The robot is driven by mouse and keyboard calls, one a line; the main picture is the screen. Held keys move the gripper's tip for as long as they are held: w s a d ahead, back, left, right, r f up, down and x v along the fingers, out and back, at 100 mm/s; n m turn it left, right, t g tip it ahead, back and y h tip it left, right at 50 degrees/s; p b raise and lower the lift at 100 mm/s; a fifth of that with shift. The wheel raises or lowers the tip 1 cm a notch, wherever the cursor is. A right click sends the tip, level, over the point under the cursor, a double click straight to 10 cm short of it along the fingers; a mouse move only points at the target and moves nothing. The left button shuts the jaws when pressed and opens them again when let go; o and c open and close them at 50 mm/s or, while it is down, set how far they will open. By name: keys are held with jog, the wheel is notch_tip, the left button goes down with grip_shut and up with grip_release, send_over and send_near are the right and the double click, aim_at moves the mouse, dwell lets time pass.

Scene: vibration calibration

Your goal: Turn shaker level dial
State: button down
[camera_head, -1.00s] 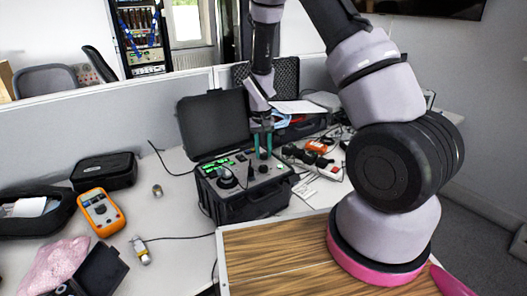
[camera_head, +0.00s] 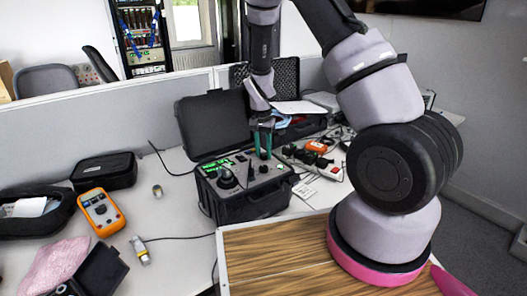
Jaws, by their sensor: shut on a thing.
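The shaker (camera_head: 245,205) is a black case with its lid (camera_head: 212,122) open. Its grey top panel holds a green display (camera_head: 217,163), a large round fixture (camera_head: 227,179) at the left and small dark knobs toward the right. My gripper (camera_head: 263,156) points down over the right part of the panel. Its green fingers are shut on a small dial at the panel. The fingers largely hide the dial, so its setting is not readable.
An orange multimeter (camera_head: 101,211), a black pouch (camera_head: 104,171) and a small sensor with a cable (camera_head: 141,251) lie on the white table to the left. Red and black gear (camera_head: 315,148) lies right of the case. The wooden board (camera_head: 275,255) is bare in front.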

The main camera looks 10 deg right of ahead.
jog(key=c, duration=0.5)
grip_release()
jog(key=shift+c, duration=0.2)
notch_tip(320, 180, up, 11)
jog(key=shift+w+a, duration=0.15)
jog(key=shift+a, duration=0.05)
